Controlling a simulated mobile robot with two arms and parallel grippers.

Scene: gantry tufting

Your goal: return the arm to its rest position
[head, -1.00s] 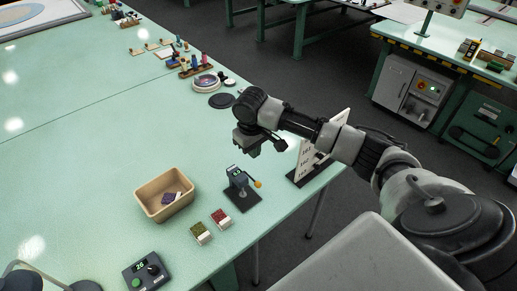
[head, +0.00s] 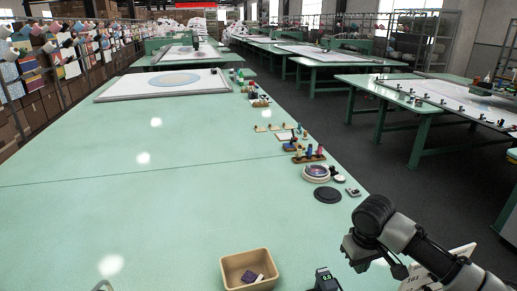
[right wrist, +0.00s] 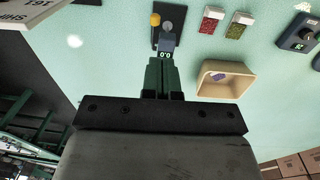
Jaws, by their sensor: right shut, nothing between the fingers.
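My right arm reaches in from the lower right in the head view. Its gripper (head: 358,266) is over the near right part of the green table (head: 180,200), pointing down. In the right wrist view the fingers (right wrist: 160,66) are closed together with nothing between them. They appear in front of a small gauge with a 0.0 display (right wrist: 167,45); whether they are clear of it is hard to tell.
A tan bin (head: 233,270) holding a purple piece stands left of the gripper. A white label board (head: 440,268) stands behind the forearm. Red and green swatches (right wrist: 212,20) lie by the gauge. Spools (head: 309,154) and a dark disc (head: 327,195) are farther along the edge.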

